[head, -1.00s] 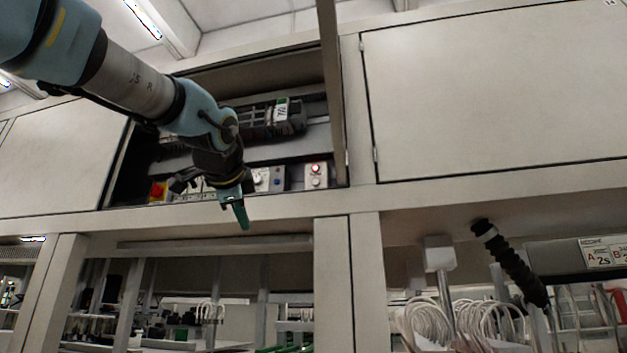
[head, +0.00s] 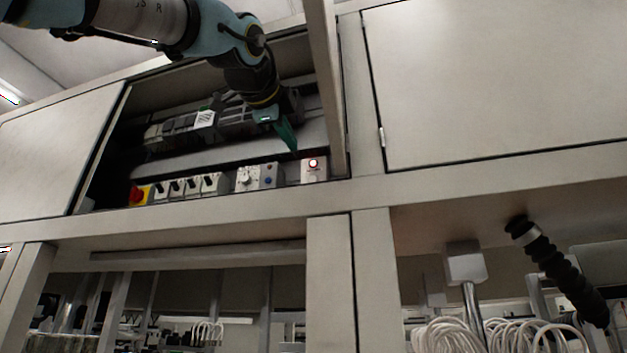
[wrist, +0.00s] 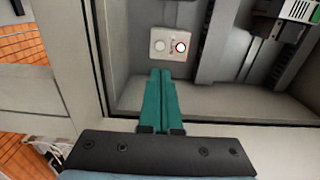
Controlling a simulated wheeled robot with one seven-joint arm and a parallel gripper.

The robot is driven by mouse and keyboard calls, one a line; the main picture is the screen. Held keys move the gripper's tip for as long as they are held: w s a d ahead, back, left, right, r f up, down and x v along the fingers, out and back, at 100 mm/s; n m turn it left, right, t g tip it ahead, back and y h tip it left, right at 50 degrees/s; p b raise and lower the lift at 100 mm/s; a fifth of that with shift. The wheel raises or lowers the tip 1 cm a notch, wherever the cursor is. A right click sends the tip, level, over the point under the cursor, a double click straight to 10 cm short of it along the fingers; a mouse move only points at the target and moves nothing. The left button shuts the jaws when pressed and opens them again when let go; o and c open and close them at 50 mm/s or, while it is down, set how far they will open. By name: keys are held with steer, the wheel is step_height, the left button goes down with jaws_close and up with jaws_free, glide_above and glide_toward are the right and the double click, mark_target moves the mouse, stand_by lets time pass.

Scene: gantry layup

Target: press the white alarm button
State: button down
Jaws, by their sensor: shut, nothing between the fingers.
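The alarm box (head: 308,177) is a small pale box at the right end of the row in the open cabinet. It carries a red-lit round lamp (head: 313,163). In the wrist view the box (wrist: 169,56) shows the white alarm button (wrist: 159,45) on the left and the red-ringed lamp (wrist: 181,47) on the right. My gripper (head: 294,149) is shut and empty, with green fingers. It is left of and slightly above the box in the head view. In the wrist view its fingertips (wrist: 161,72) point at the box, just below the white button; contact is not visible.
The cabinet's bottom lip (head: 240,210) and right upright (head: 325,90) border the opening. Left of the box are a blue-button unit (head: 268,179), several grey switches (head: 187,186) and a red-and-yellow knob (head: 138,195). Dark modules (head: 230,122) sit behind my gripper.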

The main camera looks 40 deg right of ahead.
stand_by(0.3)
steer(key=p, duration=0.6)
glide_toward(313, 179)
steer(key=x, duration=0.5)
steer(key=shift+d+r, duration=0.15)
steer(key=shift+r, duration=0.05)
steer(key=shift+x, duration=0.8)
steer(key=shift+w+f, duration=0.1)
steer(key=shift+f, duration=0.05)
